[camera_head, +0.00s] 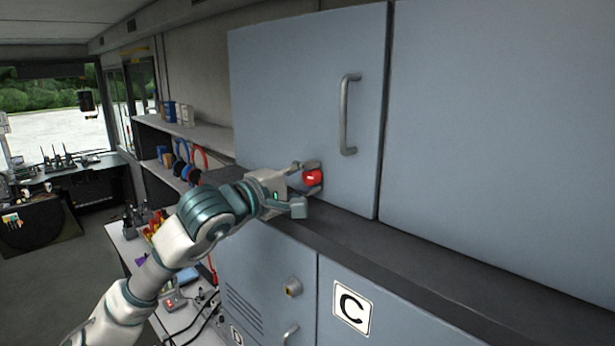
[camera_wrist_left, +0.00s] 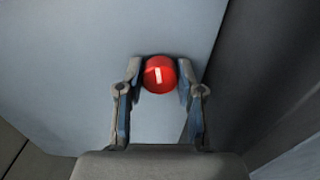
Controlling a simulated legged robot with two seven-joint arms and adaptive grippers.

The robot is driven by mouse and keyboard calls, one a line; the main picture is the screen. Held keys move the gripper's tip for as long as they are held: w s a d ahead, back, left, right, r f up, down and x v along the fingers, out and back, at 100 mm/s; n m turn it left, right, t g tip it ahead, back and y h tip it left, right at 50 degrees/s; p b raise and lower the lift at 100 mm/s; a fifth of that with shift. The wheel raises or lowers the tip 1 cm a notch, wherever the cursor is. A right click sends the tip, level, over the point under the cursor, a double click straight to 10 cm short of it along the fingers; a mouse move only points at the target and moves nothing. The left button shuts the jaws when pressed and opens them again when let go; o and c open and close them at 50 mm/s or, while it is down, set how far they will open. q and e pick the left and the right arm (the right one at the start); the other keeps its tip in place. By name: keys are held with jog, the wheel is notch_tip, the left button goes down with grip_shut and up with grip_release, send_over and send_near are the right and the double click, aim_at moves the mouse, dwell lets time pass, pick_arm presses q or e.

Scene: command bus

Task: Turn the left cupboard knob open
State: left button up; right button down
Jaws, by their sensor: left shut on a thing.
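The red cupboard knob (camera_head: 313,177) is low on the blue-grey upper cupboard door (camera_head: 285,95), below the metal bar handle (camera_head: 347,115). The cupboard door looks closed. My right gripper is not in view.
A dark ledge (camera_head: 400,255) runs under the upper cupboard. Shelves with headsets (camera_head: 188,160) and a cluttered bench (camera_head: 140,245) are to the left. Another large door panel (camera_head: 500,120) is at right.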

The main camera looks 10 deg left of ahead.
pick_arm(q)
jog(key=shift+w+d+f+m, duration=0.15)
jog(key=shift+f+m, duration=0.3)
jog(key=shift+m, duration=0.55)
jog(key=o, duration=1)
jog(key=shift+c, duration=0.2)
jog(key=shift+o, duration=1)
jog(key=shift+r, duration=0.15)
